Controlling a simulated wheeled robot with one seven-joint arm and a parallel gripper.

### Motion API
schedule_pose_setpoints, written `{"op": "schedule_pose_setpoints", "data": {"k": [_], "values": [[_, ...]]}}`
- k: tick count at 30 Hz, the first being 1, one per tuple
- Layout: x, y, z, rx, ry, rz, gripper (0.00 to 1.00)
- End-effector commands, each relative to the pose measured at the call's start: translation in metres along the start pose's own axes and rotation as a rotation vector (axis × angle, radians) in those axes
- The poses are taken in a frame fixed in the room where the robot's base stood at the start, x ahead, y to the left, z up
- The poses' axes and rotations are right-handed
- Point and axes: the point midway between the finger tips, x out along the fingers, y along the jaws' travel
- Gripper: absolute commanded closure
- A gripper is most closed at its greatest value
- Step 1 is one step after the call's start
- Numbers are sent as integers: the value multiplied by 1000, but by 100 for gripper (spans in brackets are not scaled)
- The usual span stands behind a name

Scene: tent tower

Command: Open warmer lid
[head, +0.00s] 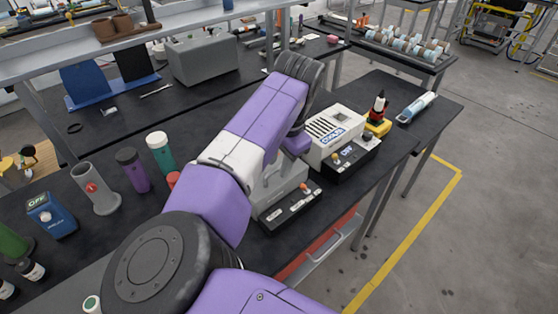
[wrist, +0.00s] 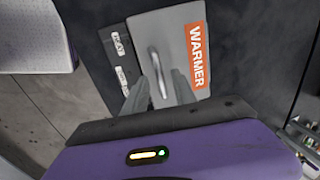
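The warmer (head: 283,190) is a grey box with a dark front control panel, standing on the black bench and partly hidden behind my arm in the head view. In the wrist view its grey lid (wrist: 147,28) fills the upper middle and looks closed, with an orange WARMER label (wrist: 197,55). A shiny metal handle (wrist: 157,72) stands on the lid. My gripper (wrist: 160,78) is open, with one grey finger on each side of the handle. I cannot tell whether either finger touches it.
Cups and bottles, including a purple one (head: 133,170), stand left of my arm.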

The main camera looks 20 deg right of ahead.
Motion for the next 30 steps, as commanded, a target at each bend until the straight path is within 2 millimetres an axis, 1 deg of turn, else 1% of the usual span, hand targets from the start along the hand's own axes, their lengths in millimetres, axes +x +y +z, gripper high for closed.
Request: {"op": "schedule_pose_setpoints", "data": {"k": [3, 9, 14, 30], "values": [[3, 0, 0, 0, 0, -1, 68], [4, 0, 0, 0, 0, -1, 68], [3, 0, 0, 0, 0, -1, 99], [3, 0, 0, 0, 1, 0, 100]]}}
